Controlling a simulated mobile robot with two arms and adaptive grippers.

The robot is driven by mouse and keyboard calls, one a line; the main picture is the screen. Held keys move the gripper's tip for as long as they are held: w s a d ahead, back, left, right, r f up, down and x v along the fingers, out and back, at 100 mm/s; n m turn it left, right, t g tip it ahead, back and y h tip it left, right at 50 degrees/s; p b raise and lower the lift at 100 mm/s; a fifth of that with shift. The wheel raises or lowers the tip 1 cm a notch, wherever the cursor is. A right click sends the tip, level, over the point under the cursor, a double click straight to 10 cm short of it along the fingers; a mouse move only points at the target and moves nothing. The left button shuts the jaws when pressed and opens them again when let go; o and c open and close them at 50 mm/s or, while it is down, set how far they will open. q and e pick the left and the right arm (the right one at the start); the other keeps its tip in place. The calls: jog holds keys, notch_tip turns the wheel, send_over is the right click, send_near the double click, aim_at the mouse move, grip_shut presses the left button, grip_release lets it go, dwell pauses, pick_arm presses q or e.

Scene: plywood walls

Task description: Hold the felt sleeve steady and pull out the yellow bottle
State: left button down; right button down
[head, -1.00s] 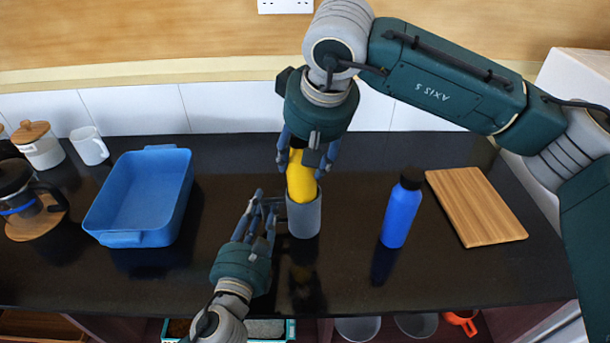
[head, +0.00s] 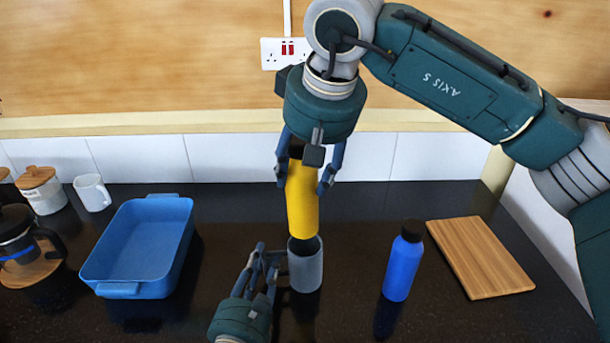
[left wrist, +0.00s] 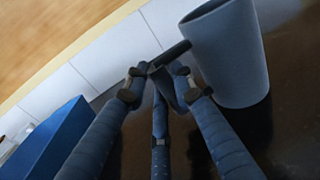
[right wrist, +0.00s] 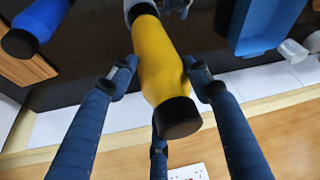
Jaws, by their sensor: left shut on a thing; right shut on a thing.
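The yellow bottle (head: 303,208) is upright with a dark cap, above the grey felt sleeve (head: 306,270). Its lower end is at the sleeve's mouth; I cannot tell whether it is still slightly inside. My right gripper (head: 302,183) is shut on the bottle's upper part from above; the right wrist view shows fingers on both sides of the bottle (right wrist: 165,65). My left gripper (head: 264,254) is low at the sleeve's left side. In the left wrist view its fingertips (left wrist: 160,80) close on a dark tab-like piece by the sleeve (left wrist: 228,60), which stands upright on the counter.
A blue bottle (head: 403,265) stands right of the sleeve, with a wooden board (head: 480,258) beyond it. A blue tray (head: 125,290) lies left. A white mug (head: 92,193), a lidded jar (head: 41,190) and a coffee press (head: 20,245) stand far left. Dark counter is clear behind the sleeve.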

pick_arm(q)
jog(key=shift+a+f, duration=0.1)
jog(key=c, duration=1.4)
grip_release()
jog(key=shift+w, duration=0.1)
jog(key=shift+o, duration=0.2)
jog(key=s, duration=0.4)
jog(key=s+a, duration=0.1)
jog(key=s, duration=0.3)
jog(key=s+a, duration=0.1)
jog(key=s, duration=0.2)
jog(key=shift+s+a, duration=0.15)
jog(key=shift+s, duration=0.25)
